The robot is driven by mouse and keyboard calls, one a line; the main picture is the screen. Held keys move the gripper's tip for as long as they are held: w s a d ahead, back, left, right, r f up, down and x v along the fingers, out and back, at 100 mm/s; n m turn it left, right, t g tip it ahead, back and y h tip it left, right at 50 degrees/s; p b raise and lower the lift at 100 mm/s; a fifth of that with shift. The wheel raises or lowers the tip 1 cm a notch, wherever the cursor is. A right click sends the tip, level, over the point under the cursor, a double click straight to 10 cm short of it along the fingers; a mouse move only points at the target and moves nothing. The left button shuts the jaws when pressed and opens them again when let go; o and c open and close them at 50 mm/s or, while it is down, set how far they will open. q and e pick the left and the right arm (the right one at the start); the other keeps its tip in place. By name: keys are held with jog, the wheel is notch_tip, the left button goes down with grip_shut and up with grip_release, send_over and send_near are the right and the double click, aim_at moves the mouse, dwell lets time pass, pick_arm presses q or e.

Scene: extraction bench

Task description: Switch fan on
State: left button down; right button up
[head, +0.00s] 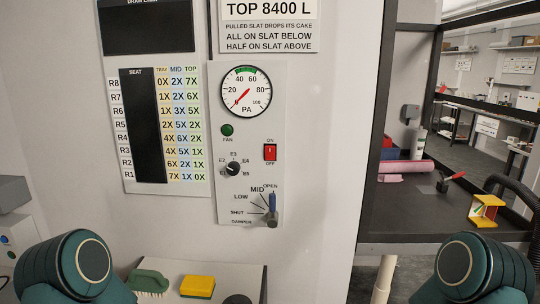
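The fan switch (270,153) is a red rocker on the white control panel (220,205), with ON printed above it and OFF below. Which way the rocker is tipped is too small to tell. The green fan lamp (227,130), labelled FAN, looks dark. The round PA gauge (246,91) above has its red needle pointing down-left, near 0. Neither gripper is in view; only teal links of my arms show in the bottom corners, well below the switch.
A black selector knob (234,168) sits left below the switch. The blue-handled damper lever (272,203) is below, near OPEN. A low shelf holds a green brush (149,282) and a yellow sponge (197,287). A dark bench (410,222) stands right.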

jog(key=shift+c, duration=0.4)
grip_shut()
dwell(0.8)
